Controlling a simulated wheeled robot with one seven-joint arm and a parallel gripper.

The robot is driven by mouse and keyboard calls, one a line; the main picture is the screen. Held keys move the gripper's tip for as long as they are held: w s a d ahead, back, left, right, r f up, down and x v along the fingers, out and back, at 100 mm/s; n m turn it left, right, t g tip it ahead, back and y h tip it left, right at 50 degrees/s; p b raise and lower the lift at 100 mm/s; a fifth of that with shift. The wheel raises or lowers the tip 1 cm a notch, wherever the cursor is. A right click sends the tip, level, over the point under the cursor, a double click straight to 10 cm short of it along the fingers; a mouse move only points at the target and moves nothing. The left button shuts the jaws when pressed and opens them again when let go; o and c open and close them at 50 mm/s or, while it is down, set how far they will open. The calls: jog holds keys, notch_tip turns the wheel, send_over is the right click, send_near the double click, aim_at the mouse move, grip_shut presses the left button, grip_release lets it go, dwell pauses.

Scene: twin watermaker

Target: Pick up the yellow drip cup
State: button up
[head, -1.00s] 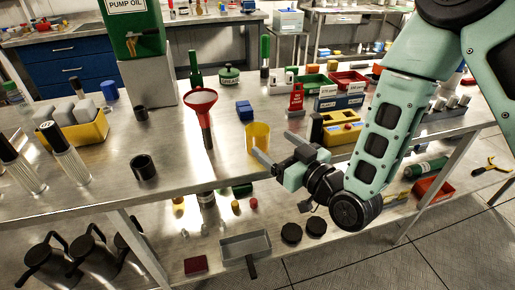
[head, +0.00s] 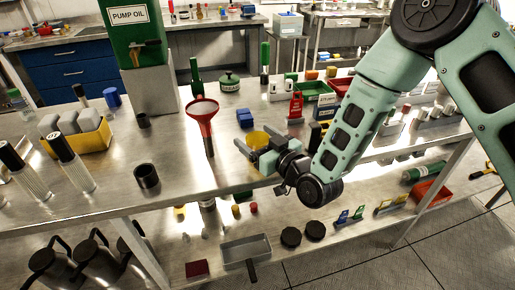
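The yellow drip cup (head: 258,139) stands upright on the steel bench near its front edge, right of the red funnel. My gripper (head: 254,145) is at the cup, with its two fingers apart and pointing left and back. One finger shows left of the cup and the other lies at its right side. The gripper hides the cup's lower part. I cannot tell whether the fingers touch the cup.
The red funnel (head: 203,118) stands close on the left, and a blue block (head: 245,118) lies behind the cup.

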jog(key=c, duration=0.9)
jog(key=shift+c, duration=0.2)
jog(key=shift+r, duration=0.1)
